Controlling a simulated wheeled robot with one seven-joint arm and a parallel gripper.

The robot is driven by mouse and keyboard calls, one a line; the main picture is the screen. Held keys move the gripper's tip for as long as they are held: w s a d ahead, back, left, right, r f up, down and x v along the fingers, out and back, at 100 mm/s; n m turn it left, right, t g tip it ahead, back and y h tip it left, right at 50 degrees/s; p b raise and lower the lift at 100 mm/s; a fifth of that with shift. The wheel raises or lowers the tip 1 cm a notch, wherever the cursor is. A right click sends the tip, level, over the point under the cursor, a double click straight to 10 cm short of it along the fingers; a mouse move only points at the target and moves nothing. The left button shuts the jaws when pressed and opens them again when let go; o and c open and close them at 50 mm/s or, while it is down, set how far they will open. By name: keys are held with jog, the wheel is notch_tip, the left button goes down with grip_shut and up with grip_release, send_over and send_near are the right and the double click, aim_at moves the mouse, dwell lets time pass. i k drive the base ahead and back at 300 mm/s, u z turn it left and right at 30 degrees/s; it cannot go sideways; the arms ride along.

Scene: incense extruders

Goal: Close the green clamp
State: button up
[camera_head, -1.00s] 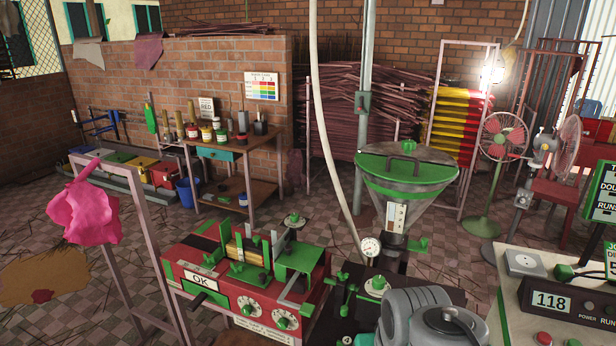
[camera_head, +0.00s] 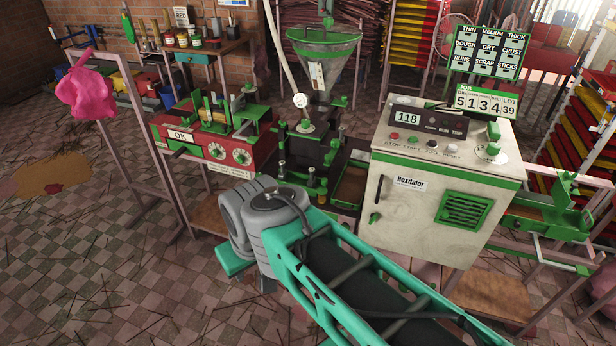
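Several green fittings show, and I cannot tell for certain which one is the green clamp. A red machine (camera_head: 204,147) marked OK carries green levers and plates on its top. To its right, a dark extruder unit (camera_head: 308,150) has small green knobs and fittings, partly hidden by my arm. A green vise-like fitting (camera_head: 578,208) stands on a stand at the right edge. Whether any of these is open or shut is too small to tell. My arm crosses the lower middle, but my gripper is not in view.
A cream control cabinet (camera_head: 418,222) with a 118 display stands right of the extruder. A funnel hopper (camera_head: 322,50) is behind. A pink cloth (camera_head: 86,90) hangs on a frame at left. The tiled floor (camera_head: 100,270) at lower left is open, with scattered sticks.

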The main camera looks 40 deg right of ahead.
aim_at(329, 158)
jog(key=z, duration=0.4)
jog(key=i, duration=0.45)
jog(key=z, duration=0.9)
jog(key=i, duration=0.4)
jog(key=u, duration=2.15)
